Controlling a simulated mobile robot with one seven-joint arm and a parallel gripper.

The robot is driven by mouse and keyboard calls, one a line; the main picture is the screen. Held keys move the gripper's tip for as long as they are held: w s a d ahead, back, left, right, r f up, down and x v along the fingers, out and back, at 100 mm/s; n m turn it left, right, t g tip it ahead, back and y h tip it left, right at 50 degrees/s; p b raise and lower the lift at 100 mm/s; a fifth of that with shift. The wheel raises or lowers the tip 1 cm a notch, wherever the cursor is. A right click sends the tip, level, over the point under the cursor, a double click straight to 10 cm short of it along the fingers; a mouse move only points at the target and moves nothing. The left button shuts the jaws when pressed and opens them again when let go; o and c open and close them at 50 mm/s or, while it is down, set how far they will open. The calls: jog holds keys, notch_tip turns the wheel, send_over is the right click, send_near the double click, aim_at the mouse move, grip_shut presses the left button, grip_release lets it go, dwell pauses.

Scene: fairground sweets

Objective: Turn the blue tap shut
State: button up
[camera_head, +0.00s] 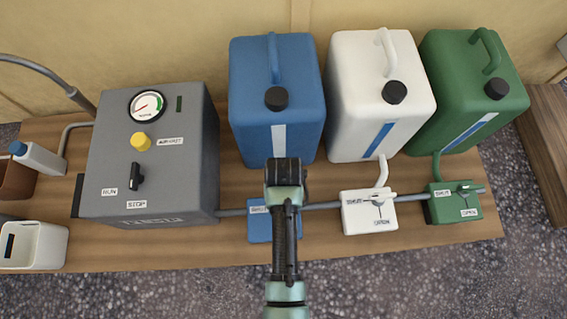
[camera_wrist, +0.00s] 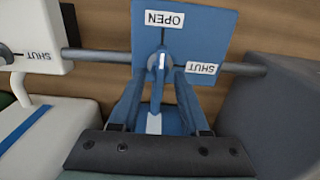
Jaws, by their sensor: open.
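The blue tap's square block (camera_wrist: 205,30) is at the top of the wrist view, with an OPEN label at its upper edge and a SHUT label at its right. A pale round knob (camera_wrist: 158,62) sits at its middle, on the grey pipe line. A thin dark line runs from the knob towards OPEN; which way the handle points is hard to tell. My gripper (camera_wrist: 160,80) is open, its two fingers on either side of the knob, with no clear grip on it. In the head view the blue tap (camera_head: 259,228) is partly hidden by my arm.
Blue (camera_head: 250,85), white (camera_head: 350,90) and green (camera_head: 450,80) jugs stand behind the taps. A grey machine (camera_head: 180,185) is at the left. The white tap (camera_head: 354,218) and green tap (camera_head: 440,208) lie along the pipe to the right. The bench front (camera_head: 350,247) is clear.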

jog(key=shift+f, duration=0.25)
grip_shut()
jog(key=shift+r+m+p, duration=0.15)
jog(key=shift+m+p, duration=0.15)
jog(key=shift+p, duration=0.5)
jog(key=m+p, duration=0.2)
jog(key=shift+r+m+p, duration=0.15)
jog(key=shift+m+p, duration=0.15)
jog(key=shift+p, duration=0.05)
jog(key=m+p, duration=0.3)
jog(key=m, duration=0.1)
jog(key=m+p, duration=0.1)
jog(key=m, duration=0.2)
jog(key=m+p, duration=0.1)
jog(key=m, duration=0.1)
jog(key=shift+f+m+p, duration=0.2)
jog(key=shift+m+p, duration=0.15)
jog(key=shift+m, duration=0.05)
jog(key=m+p, duration=0.1)
jog(key=m, duration=0.3)
jog(key=shift+f+m, duration=0.1)
jog(key=shift+m, duration=0.3)
